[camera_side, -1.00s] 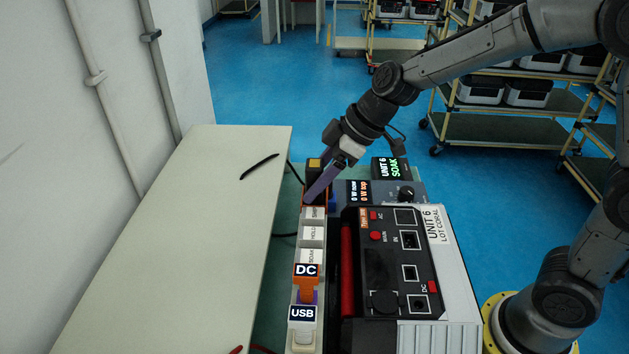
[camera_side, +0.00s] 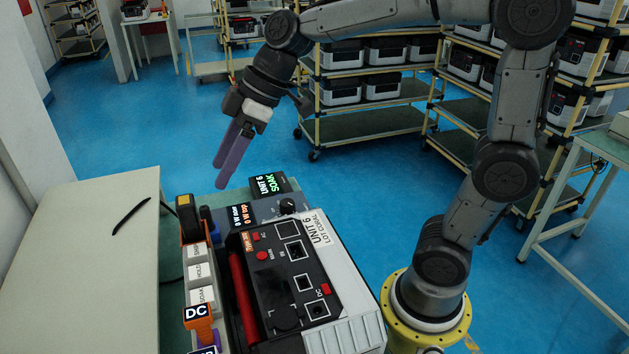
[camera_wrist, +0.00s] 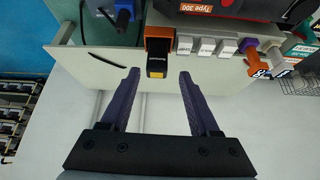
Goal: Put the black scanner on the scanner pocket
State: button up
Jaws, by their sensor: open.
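The black scanner (camera_side: 187,212), with a yellow mark on its end, stands upright in the orange scanner pocket (camera_side: 183,238) at the far end of the row of labelled holders. In the wrist view the scanner (camera_wrist: 157,64) sits against the orange pocket (camera_wrist: 158,32), between and beyond my fingertips. My gripper (camera_side: 220,172) is open and empty, raised above and to the right of the scanner in the side view, apart from it. The wrist view shows clear space between the fingers of my gripper (camera_wrist: 159,75). The inside of the pocket is hidden.
The power unit (camera_side: 290,270) with sockets stands right of the holders. White labelled blocks (camera_side: 200,272) line the row. A thin black curved item (camera_side: 131,216) lies on the pale table (camera_side: 80,250). Air around my gripper is free.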

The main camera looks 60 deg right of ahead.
jog(key=s+d+f+m+h, duration=0.2)
jog(key=s+d+m, duration=0.1)
jog(key=s, duration=0.6)
jog(key=s+d+f+m+t+h, duration=0.1)
jog(key=s+d+m, duration=0.3)
jog(key=s, duration=0.6)
jog(key=shift+s+d+f+m+h, duration=0.15)
jog(key=shift+d+f+m+h, duration=0.15)
jog(key=shift+f+m+h, duration=0.45)
